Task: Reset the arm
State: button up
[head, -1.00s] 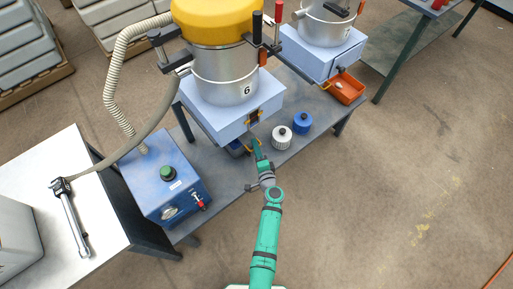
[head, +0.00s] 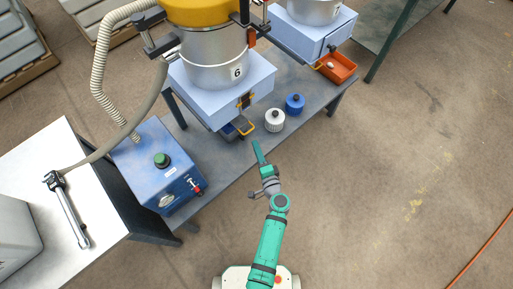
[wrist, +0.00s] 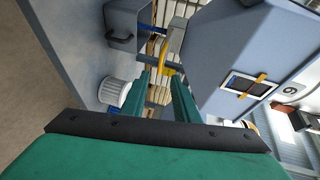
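My green arm extends from the bottom of the head view. My gripper (head: 257,152) is at the table's front edge, apart from the extruder station marked 6 (head: 215,65). In the wrist view my gripper (wrist: 160,88) shows two green fingers with a gap between them and nothing held. A small tray with a yellow handle (head: 246,128) sticks out under the station's pale blue box. The yellow handle (wrist: 168,70) also shows beyond my fingertips.
A white ribbed-cap jar (head: 274,121) and a blue one (head: 295,103) stand right of the tray. A blue machine (head: 160,170) with a hose stands left. An orange bin (head: 338,68) is at the back right. Open floor lies right of my arm.

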dwell(0.4)
jog(key=s+n+g+h, duration=0.3)
jog(key=s+n+h, duration=0.15)
jog(key=s, duration=1.65)
jog(key=s+r+n+t, duration=0.1)
jog(key=s+r+n, duration=0.3)
jog(key=r, duration=0.6)
jog(key=s+a+r+n+t, duration=0.1)
jog(key=s+r+n+t, duration=0.1)
jog(key=s+r+n, duration=0.3)
jog(key=s+r, duration=0.4)
jog(key=r, duration=0.2)
jog(key=shift+r, duration=0.2)
